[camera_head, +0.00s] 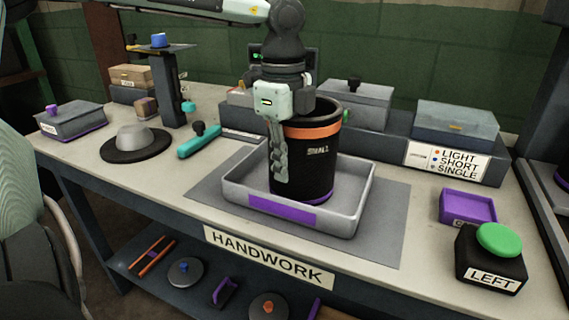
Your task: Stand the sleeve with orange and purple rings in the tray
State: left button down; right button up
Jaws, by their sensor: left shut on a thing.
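The black sleeve (311,165) stands upright inside the grey tray (356,212). It has an orange ring near its top, a thin purple band at its foot and a label that seems to read SMALL. Whether its foot rests on the tray floor is hard to tell. The tray has a purple patch on its front wall and lies on a grey mat. My left gripper (280,160) comes down from above and is shut on the sleeve's left side. My right gripper is not in view.
A green button on a black box marked LEFT (492,256) and a purple bin (467,206) stand at the right. A teal-handled tool (198,141) and a round black base (136,144) lie at the left. Grey boxes (360,104) line the back.

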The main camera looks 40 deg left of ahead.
pick_arm(q)
jog(key=c, duration=1.7)
grip_release()
jog(key=shift+r, duration=0.1)
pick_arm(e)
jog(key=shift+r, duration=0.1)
pick_arm(q)
jog(key=shift+r, duration=0.35)
notch_tip(320, 180, up, 10)
jog(key=shift+s, duration=0.1)
jog(key=shift+r, duration=0.65)
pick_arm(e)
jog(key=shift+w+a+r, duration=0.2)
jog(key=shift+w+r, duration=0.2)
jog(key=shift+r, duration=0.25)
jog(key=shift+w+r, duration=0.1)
